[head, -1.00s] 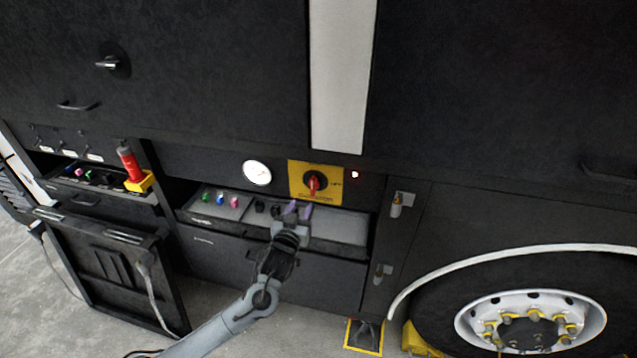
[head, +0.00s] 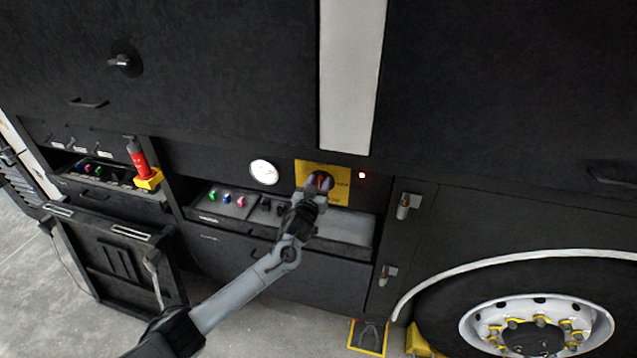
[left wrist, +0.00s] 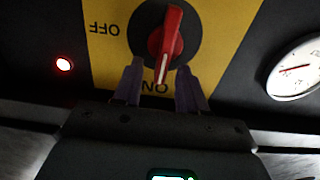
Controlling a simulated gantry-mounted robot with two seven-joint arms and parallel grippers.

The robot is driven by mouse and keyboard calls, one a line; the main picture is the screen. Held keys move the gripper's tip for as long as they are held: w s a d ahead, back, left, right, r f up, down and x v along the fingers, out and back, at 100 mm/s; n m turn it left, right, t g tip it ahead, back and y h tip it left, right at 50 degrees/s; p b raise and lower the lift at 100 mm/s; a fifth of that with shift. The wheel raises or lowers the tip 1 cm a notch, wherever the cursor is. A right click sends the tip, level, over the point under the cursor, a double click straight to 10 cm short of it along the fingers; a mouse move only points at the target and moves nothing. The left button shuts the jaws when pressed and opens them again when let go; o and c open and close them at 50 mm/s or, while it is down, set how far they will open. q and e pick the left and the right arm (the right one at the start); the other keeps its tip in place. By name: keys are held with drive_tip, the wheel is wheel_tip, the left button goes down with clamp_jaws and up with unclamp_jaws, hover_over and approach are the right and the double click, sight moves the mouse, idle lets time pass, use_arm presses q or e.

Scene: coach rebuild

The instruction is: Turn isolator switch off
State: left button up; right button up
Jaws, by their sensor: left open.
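The isolator switch is a red handle (left wrist: 167,45) on a round black base, set on a yellow plate (left wrist: 105,60) marked OFF and ON. In the left wrist view, which is upside down, the handle's white-striped end points towards ON. In the head view the yellow plate (head: 340,188) shows, with most of the handle hidden behind my gripper. My left gripper (head: 320,180) is open in front of the switch. In the left wrist view its two purple fingertips (left wrist: 158,78) stand on either side of the handle's lower end, with gaps visible. My right gripper is not in view.
A red indicator light (head: 362,175) glows beside the plate, and a white round gauge (head: 264,172) sits on its other side. A tray with coloured knobs (head: 226,197) juts out below.

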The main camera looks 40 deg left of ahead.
use_arm(q)
drive_tip(key=shift+w+a, duration=0.1)
drive_tip(key=shift+w, duration=0.1)
drive_tip(key=shift+c, duration=0.2)
clamp_jaws()
drive_tip(key=shift+f, duration=0.1)
drive_tip(key=shift+w+d+f+m+p, duration=0.15)
drive_tip(key=shift+d+f+m+p, duration=0.3)
drive_tip(key=shift+m, duration=2.55)
drive_tip(key=shift+w+d+f+m+p, duration=0.3)
drive_tip(key=shift+f+m, duration=0.35)
drive_tip(key=shift+m, duration=2.35)
drive_tip(key=shift+d+f+m+p, duration=0.2)
drive_tip(key=shift+d+f+m, duration=0.3)
drive_tip(key=shift+m, duration=2.5)
